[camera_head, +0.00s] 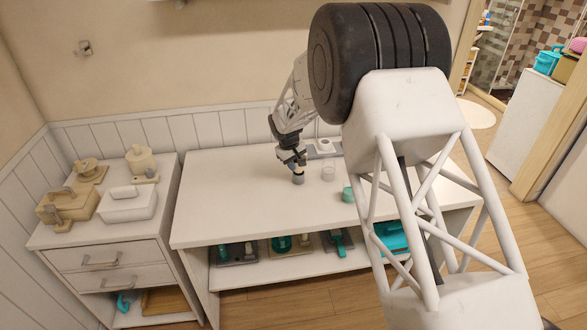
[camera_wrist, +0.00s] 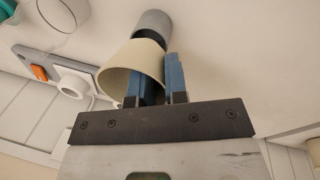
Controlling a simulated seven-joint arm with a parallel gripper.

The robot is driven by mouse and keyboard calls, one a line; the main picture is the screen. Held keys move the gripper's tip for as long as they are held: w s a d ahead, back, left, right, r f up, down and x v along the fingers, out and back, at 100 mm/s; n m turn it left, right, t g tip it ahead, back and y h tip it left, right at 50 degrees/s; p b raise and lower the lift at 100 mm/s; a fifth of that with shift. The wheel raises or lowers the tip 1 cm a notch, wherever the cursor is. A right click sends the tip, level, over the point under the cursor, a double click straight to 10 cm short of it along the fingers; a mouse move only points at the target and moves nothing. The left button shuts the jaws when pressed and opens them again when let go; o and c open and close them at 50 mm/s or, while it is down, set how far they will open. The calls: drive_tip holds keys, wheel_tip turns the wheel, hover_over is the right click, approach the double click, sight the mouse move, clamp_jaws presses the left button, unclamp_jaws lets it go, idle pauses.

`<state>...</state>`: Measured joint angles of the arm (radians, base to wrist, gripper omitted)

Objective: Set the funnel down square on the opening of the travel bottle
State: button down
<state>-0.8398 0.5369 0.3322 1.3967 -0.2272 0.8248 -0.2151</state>
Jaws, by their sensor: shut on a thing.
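The cream funnel (camera_wrist: 128,65) shows in the wrist view with its wide mouth toward me. My gripper (camera_wrist: 158,72) is shut on its wall; one blue finger appears inside the mouth and the other outside. Beyond the funnel's narrow end is a grey cylinder, which looks like the travel bottle (camera_wrist: 154,22), with a dark band between them. I cannot tell whether the funnel touches the bottle or is square on it. In the head view my gripper (camera_head: 292,163) is right above the small grey bottle (camera_head: 298,179) on the white table; the funnel is not distinct there.
A clear cup (camera_head: 328,172) and a teal cup (camera_head: 347,194) stand right of the bottle on the table (camera_head: 235,190). A grey device (camera_head: 323,147) with a white round part lies behind. The table's left side is clear. A drawer cabinet (camera_head: 105,255) stands at left.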

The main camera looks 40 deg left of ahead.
drive_tip(key=shift+r, duration=0.75)
drive_tip(key=s+d+r, duration=0.1)
drive_tip(key=s+d, duration=1)
drive_tip(key=shift+d, duration=0.2)
drive_tip(key=shift+s+r, duration=0.1)
drive_tip(key=w+a+r, duration=0.1)
drive_tip(key=w+r, duration=0.3)
drive_tip(key=w, duration=0.6)
drive_tip(key=w+a+r, duration=0.2)
drive_tip(key=w+r, duration=0.2)
drive_tip(key=w, duration=0.5)
drive_tip(key=shift+w+r, duration=0.15)
drive_tip(key=shift+w, duration=0.25)
drive_tip(key=shift+a, duration=0.1)
drive_tip(key=shift+f, duration=2.85)
drive_tip(key=shift+f, duration=1)
